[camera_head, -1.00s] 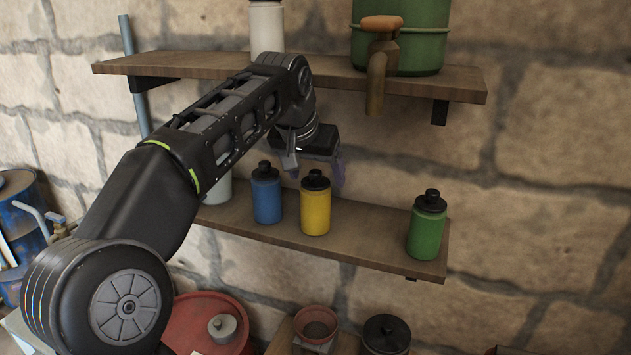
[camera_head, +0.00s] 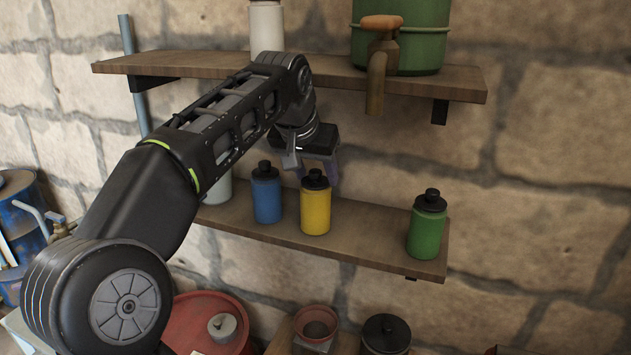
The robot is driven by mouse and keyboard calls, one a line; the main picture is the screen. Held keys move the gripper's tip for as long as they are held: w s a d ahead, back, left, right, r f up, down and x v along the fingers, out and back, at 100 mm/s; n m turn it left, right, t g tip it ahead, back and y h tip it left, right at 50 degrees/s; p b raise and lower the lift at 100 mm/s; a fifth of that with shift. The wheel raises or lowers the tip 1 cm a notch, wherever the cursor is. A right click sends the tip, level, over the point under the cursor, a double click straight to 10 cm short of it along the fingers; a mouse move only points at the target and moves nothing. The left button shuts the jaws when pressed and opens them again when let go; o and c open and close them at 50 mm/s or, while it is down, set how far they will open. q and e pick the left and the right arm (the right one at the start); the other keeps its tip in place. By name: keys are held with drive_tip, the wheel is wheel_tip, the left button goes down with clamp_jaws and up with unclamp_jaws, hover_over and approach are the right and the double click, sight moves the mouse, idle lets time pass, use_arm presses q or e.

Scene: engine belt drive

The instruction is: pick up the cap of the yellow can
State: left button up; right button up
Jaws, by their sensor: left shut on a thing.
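The yellow can (camera_head: 316,212) stands upright on the lower wooden shelf, between the blue can and the green can. Its black cap (camera_head: 316,181) is on top of the can. My left gripper (camera_head: 313,168) reaches down from above and is shut on the cap; its fingers are partly hidden and hard to make out against the wall. The cap and can look still together, and the can rests on the shelf. My right gripper is not in view.
A blue can (camera_head: 267,198) stands close on the left, with a pale container (camera_head: 218,189) partly behind my arm. A green can (camera_head: 427,228) stands farther right, with bare shelf between. The upper shelf (camera_head: 330,73) with a tapped green drum (camera_head: 425,35) overhangs.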

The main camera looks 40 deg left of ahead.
use_arm(q)
drive_tip(key=shift+c, duration=1)
drive_tip(key=shift+r, duration=0.15)
drive_tip(key=shift+r, duration=0.4)
drive_tip(key=shift+s+d+r+b, duration=0.15)
drive_tip(key=shift+s+b, duration=0.1)
drive_tip(key=shift+b, duration=0.2)
drive_tip(key=s+d+b, duration=0.1)
drive_tip(key=s+d, duration=0.1)
drive_tip(key=s, duration=0.6)
drive_tip(key=s+d+b, duration=0.2)
drive_tip(key=s+d, duration=0.1)
drive_tip(key=s, duration=0.5)
drive_tip(key=shift+s, duration=0.35)
